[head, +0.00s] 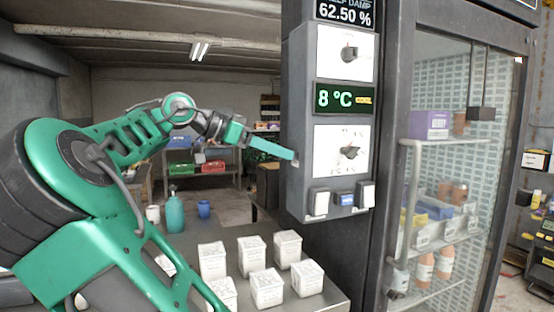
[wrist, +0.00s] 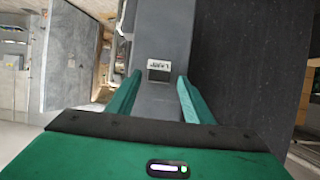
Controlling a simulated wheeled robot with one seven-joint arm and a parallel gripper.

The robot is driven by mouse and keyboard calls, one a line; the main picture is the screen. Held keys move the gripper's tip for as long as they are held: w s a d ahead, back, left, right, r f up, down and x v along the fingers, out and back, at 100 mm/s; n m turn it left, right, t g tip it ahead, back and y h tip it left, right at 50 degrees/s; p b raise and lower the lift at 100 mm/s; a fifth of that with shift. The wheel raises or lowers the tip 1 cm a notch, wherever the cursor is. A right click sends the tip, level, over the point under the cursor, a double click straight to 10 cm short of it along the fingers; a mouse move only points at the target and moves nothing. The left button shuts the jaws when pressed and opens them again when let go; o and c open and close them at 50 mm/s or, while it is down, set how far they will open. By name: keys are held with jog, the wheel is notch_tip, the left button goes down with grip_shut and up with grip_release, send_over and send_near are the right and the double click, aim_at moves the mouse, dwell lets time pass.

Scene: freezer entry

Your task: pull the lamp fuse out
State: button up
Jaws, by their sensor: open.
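In the wrist view, a small dark square piece (wrist: 158,75) sits under a pale label (wrist: 159,64) that seems to read LAMP, on the grey side of the control box. I take it for the lamp fuse; I cannot tell how far it stands out. My gripper (wrist: 159,79) is open, with one green finger on each side of it and visible space between. In the head view, my gripper (head: 291,154) reaches the left side of the control box (head: 297,120). The fuse is not clear there.
The control box carries two dials, an 8 °C display (head: 343,97) and small white and blue switches (head: 347,199). Below my arm, a metal table (head: 322,294) holds several white cartons. A glass-doored freezer (head: 450,150) stands to the right.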

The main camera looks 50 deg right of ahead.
grip_shut()
jog(key=shift+s+a, duration=0.1)
jog(key=shift+s, duration=0.1)
dwell(0.7)
jog(key=shift+w+a, duration=0.25)
jog(key=shift+a, duration=0.1)
dwell(0.6)
jog(key=shift+w+a, duration=0.1)
jog(key=shift+w, duration=0.05)
jog(key=shift+w+a, duration=0.1)
jog(key=shift+a, duration=0.15)
dwell(0.8)
jog(key=shift+w+a, duration=0.45)
jog(key=shift+a, duration=0.35)
jog(key=shift+w+a, duration=0.5)
jog(key=shift+a, duration=0.25)
jog(key=shift+w+a, duration=0.45)
jog(key=shift+a, duration=0.35)
